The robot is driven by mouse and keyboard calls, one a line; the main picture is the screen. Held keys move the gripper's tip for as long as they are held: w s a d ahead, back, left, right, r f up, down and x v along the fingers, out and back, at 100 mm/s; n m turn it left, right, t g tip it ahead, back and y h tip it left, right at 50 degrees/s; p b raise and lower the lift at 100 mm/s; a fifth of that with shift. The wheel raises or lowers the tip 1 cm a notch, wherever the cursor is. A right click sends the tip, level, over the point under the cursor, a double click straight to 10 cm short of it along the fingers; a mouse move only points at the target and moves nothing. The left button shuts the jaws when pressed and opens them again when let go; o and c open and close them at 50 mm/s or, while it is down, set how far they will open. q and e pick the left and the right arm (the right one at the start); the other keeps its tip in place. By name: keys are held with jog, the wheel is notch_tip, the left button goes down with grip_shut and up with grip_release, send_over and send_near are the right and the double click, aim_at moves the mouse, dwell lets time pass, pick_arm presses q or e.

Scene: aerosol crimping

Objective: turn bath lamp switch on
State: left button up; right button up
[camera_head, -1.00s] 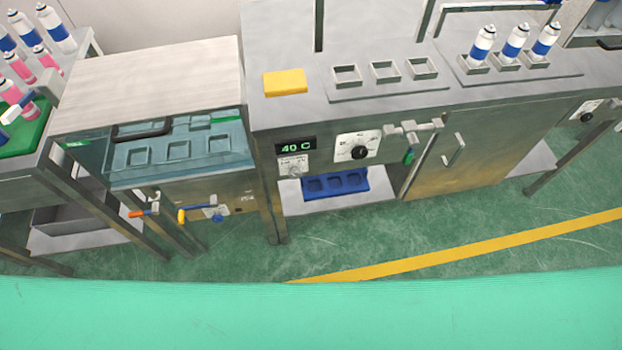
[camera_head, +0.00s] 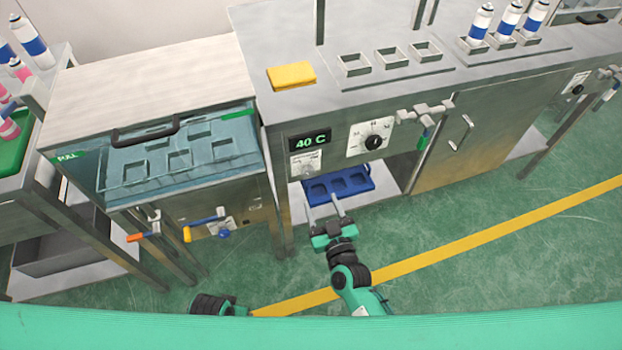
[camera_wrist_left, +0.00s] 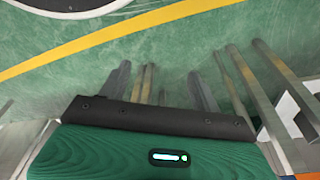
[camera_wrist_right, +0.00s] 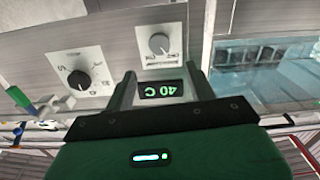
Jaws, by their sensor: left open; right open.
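A small white plate with a grey knob (camera_head: 308,167) is on the machine's front, below the lit "40 C" display (camera_head: 310,140). Its lettering is too small to read, so I cannot tell whether it is the bath lamp switch. In the right wrist view the grey knob (camera_wrist_right: 159,43) shows upside down, beyond the fingertips. My right gripper (camera_head: 321,203) is open and empty, below and in front of the plate, apart from it. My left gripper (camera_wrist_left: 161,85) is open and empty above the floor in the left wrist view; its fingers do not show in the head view.
A larger dial with a black knob (camera_head: 374,142) is right of the display. A blue tray (camera_head: 338,186) sits on the shelf below. The water bath (camera_head: 180,155) is at left, with orange (camera_head: 138,237) and yellow-tipped (camera_head: 188,235) handles beneath. The front floor is clear.

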aim_at(309, 174)
jog(key=x, duration=0.9)
jog(key=shift+f, duration=0.1)
pick_arm(q)
jog(key=shift+w+r, duration=0.1)
jog(key=shift+r, duration=0.5)
pick_arm(e)
jog(key=shift+w, duration=0.1)
jog(key=c, duration=1)
jog(key=shift+o, duration=0.2)
